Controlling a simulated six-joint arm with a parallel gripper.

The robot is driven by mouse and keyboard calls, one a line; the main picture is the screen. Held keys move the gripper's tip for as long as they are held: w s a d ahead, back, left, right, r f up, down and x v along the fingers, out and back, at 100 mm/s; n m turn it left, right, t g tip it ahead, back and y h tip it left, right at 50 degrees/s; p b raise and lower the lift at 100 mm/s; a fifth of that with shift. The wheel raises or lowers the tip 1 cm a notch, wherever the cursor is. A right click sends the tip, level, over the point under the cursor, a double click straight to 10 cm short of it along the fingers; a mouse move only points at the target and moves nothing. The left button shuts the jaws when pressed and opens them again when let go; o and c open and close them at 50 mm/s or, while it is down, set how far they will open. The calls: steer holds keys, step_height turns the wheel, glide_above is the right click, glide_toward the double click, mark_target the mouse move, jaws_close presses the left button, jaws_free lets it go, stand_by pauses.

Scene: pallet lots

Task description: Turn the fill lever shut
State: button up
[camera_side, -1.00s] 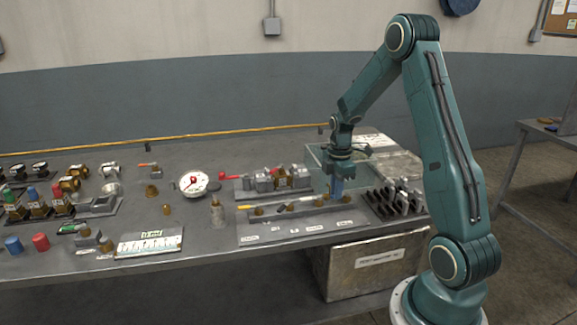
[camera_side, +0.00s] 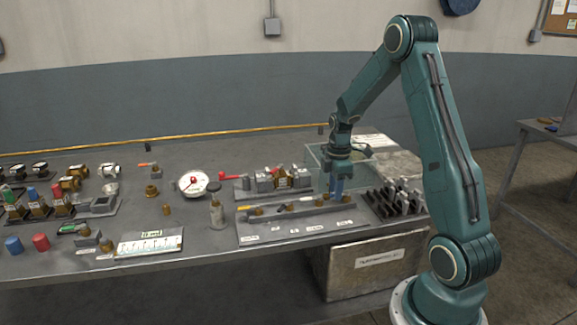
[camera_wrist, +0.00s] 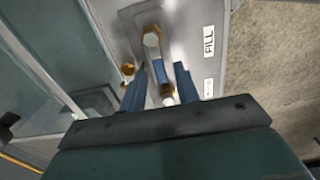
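The fill lever (camera_wrist: 159,72) shows in the wrist view beside a white FILL label (camera_wrist: 209,41). It has a brass nut at its pivot, a blue handle and a pale tip. My gripper (camera_wrist: 160,85) has its two blue fingers apart, one on each side of the handle, with gaps visible. I cannot tell whether either finger touches it. In the side view my gripper (camera_side: 337,190) points down at the right end of the valve panel (camera_side: 290,231), and its fingers hide most of the lever there.
A clear-walled tank (camera_side: 318,158) stands behind my gripper. A dark rack (camera_side: 385,205) stands close on the right. A round gauge (camera_side: 193,183) and a bottle (camera_side: 217,215) are further left.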

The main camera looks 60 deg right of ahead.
steer(key=shift+n, duration=0.4)
steer(key=n, duration=0.1)
steer(key=s+n, duration=0.1)
steer(key=n, duration=0.1)
steer(key=shift+a, duration=0.4)
steer(key=shift+s+r+n, duration=0.1)
steer(key=shift+r+n, duration=0.1)
steer(key=shift+n, duration=0.3)
step_height(320, 180, up, 13)
steer(key=s+a+r+m+t, duration=0.1)
steer(key=s+a+r+m, duration=0.1)
steer(key=a+m, duration=0.4)
steer(key=s+a+r+m+t, duration=0.1)
steer(key=s+a+r+m, duration=0.1)
steer(key=a+m, duration=0.3)
steer(key=s+a+r+m+t+h, duration=0.1)
steer(key=s+a+r+m, duration=0.2)
steer(key=a+m, duration=0.3)
steer(key=shift+a+r+m, duration=0.3)
steer(key=shift+a+r, duration=0.25)
steer(key=shift+a, duration=0.15)
stand_by(0.3)
steer(key=shift+w, duration=0.1)
stand_by(0.4)
